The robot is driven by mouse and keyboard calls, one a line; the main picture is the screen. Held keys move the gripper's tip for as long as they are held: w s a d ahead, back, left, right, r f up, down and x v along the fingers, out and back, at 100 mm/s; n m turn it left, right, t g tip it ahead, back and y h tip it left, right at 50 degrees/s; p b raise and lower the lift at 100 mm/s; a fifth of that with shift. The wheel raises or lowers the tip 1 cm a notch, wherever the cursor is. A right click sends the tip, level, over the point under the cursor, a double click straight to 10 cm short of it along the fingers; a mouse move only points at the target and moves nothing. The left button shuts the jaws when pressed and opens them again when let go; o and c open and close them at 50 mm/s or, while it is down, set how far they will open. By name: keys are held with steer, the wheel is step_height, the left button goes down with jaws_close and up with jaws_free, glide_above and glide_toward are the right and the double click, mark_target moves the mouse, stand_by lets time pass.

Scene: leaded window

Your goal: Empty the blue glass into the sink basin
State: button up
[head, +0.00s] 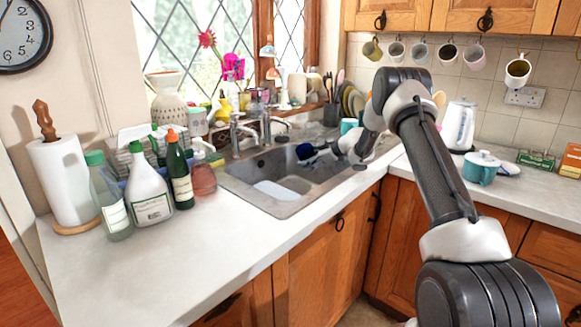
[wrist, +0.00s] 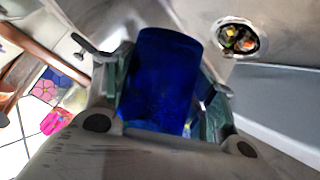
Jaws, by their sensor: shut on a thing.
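The blue glass (wrist: 160,75) is dark blue and fills the middle of the wrist view, held between the two fingers of my gripper (wrist: 163,92). In the head view, the glass (head: 305,152) shows small and dark over the back part of the metal sink basin (head: 244,178). My gripper (head: 320,155) reaches it from the right, below the rim of the counter or close to it. The glass looks tipped over in the head view, but its exact tilt is hard to tell. What is inside the glass cannot be seen.
The drain (wrist: 238,40) holds colourful bits. A tap (head: 238,135) stands behind the sink. Bottles, including a white one (head: 150,190), crowd the counter left of it. A teal pot (head: 481,168) and white kettle (head: 459,125) stand right. The front-left counter is clear.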

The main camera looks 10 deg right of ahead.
mark_target(298, 148)
steer(key=shift+s+a+f, duration=0.15)
steer(key=shift+a+f, duration=0.1)
steer(key=shift+f, duration=0.25)
steer(key=shift+s+a+r+n+t+h, duration=0.3)
steer(key=shift+a+r+n+t+h, duration=0.15)
steer(key=shift+r+n+h, duration=0.25)
steer(key=shift+r+n+t+h, duration=0.85)
steer(key=shift+r+n+h, duration=0.35)
steer(key=shift+r+n, duration=0.1)
steer(key=shift+r+n+t+h, duration=0.4)
steer(key=shift+r+n+t, duration=0.1)
steer(key=shift+r+n, duration=0.1)
steer(key=shift+s+a+r+n+p, duration=0.15)
steer(key=shift+s+a+n+p, duration=0.15)
steer(key=shift+a+p, duration=0.05)
steer(key=shift+s+a+r+t+h, duration=0.15)
steer(key=shift+a+r+t+h, duration=0.15)
steer(key=shift+t, duration=0.1)
steer(key=shift+s+a+r+n+t+h+p, duration=0.2)
steer(key=shift+r+n+t+h+p, duration=0.2)
steer(key=shift+n+p, duration=0.5)
steer(key=shift+a+r, duration=0.1)
steer(key=shift+r, duration=0.05)
